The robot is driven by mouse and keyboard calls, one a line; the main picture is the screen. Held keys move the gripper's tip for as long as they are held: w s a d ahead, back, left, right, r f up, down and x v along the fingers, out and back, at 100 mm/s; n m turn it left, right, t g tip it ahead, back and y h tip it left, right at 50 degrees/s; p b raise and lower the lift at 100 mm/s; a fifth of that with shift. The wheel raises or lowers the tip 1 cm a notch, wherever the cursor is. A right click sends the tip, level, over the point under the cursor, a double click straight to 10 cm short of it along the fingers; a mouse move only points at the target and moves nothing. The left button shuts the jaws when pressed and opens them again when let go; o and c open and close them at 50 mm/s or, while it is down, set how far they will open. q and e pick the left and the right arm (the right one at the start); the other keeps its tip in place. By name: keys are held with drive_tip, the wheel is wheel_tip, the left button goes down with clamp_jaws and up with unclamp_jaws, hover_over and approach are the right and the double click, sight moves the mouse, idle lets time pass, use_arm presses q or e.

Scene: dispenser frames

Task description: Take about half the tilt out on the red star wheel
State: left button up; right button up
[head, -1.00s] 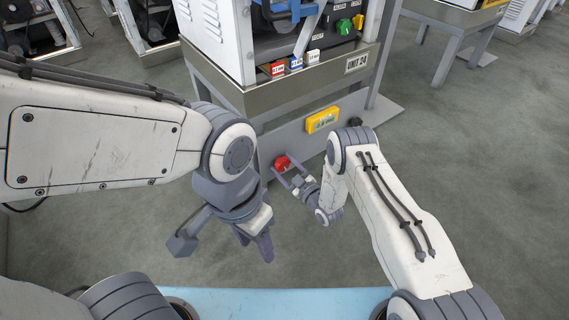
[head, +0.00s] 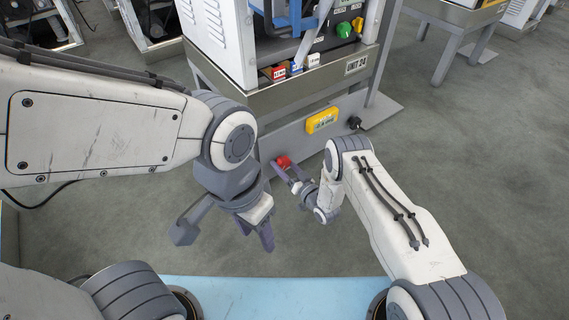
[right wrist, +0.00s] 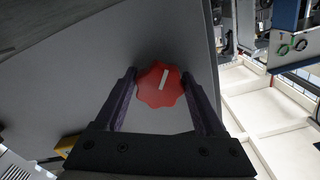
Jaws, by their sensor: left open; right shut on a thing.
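The red star wheel (head: 283,162) sits low on the grey lower plate of the machine stand. In the right wrist view the wheel (right wrist: 160,84) is scalloped, with a white index line that leans slightly right of upright. My right gripper (head: 286,167) is shut on the wheel, one finger on each side; its fingers (right wrist: 159,78) also show in the right wrist view. A yellow level-like gauge (head: 322,120) is on the same plate; its reading is too small to tell. My left gripper (head: 224,237) is open and empty, in front and to the left of the wheel.
The cabinet marked UNIT 24 (head: 357,64) stands above the plate, with red, blue and white tags (head: 296,67) and a green knob (head: 343,30). A black knob (head: 354,123) is right of the gauge. Open floor (head: 470,190) lies to the right.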

drive_tip(key=shift+d+m, duration=0.15)
drive_tip(key=shift+m, duration=0.75)
drive_tip(key=o, duration=1.3)
drive_tip(key=shift+o, duration=0.2)
drive_tip(key=shift+s+r+p, duration=0.1)
drive_tip(key=shift+s+p, duration=0.15)
drive_tip(key=shift+p, duration=0.2)
drive_tip(key=p+v, duration=0.5)
drive_tip(key=v, duration=0.5)
